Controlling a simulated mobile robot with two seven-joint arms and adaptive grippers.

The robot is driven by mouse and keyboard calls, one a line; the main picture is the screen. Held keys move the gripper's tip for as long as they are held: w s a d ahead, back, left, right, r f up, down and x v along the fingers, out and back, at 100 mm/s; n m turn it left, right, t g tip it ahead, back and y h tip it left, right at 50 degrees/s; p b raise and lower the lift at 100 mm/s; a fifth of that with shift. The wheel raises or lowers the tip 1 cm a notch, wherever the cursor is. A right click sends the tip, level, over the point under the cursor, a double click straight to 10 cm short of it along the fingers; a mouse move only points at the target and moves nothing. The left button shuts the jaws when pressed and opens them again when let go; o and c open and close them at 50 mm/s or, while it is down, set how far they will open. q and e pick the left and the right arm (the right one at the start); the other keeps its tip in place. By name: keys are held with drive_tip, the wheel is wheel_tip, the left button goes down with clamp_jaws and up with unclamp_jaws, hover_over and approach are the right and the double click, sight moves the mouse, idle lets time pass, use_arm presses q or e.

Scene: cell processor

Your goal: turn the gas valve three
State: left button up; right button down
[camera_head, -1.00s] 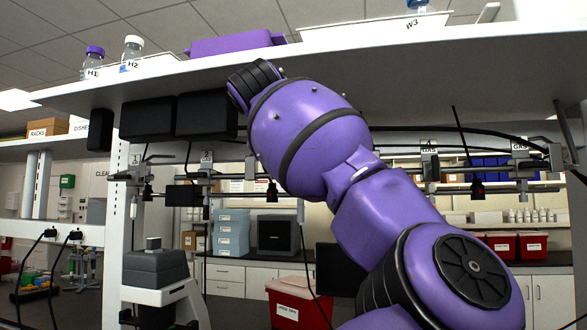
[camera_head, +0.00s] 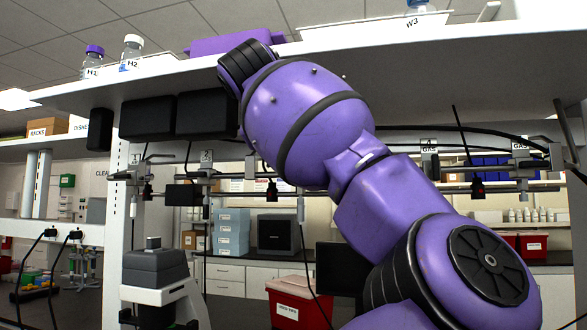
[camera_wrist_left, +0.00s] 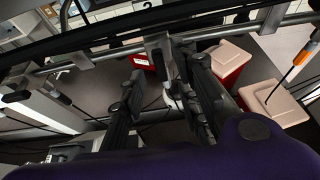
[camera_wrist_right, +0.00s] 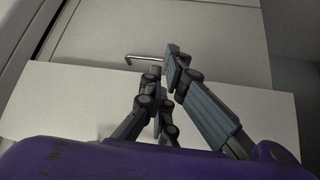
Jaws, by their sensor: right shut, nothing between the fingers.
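Valve three cannot be made out in the head view, where my purple arm covers the middle of the gas rail (camera_head: 390,190). Tags 2 (camera_head: 206,158) and 4 (camera_head: 429,146) show either side of it. No gripper shows in the head view. In the left wrist view my left gripper (camera_wrist_left: 165,68) is open at a rail (camera_wrist_left: 220,37). A grey bracket (camera_wrist_left: 156,48) shows between its fingers, with a pale part lower down; contact cannot be told. My right gripper (camera_wrist_right: 163,72) is shut and empty in the right wrist view, in front of pale cabinet fronts.
A shelf (camera_head: 90,96) with bottles and trays runs above the rail. Black boxes (camera_head: 148,119) hang under it. Cables run along the rail. Red bins with pale lids (camera_wrist_left: 233,62) stand beyond the left gripper. A metal handle (camera_wrist_right: 140,60) is near the right gripper.

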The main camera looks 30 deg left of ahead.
use_arm(q)
drive_tip(key=v, duration=0.9)
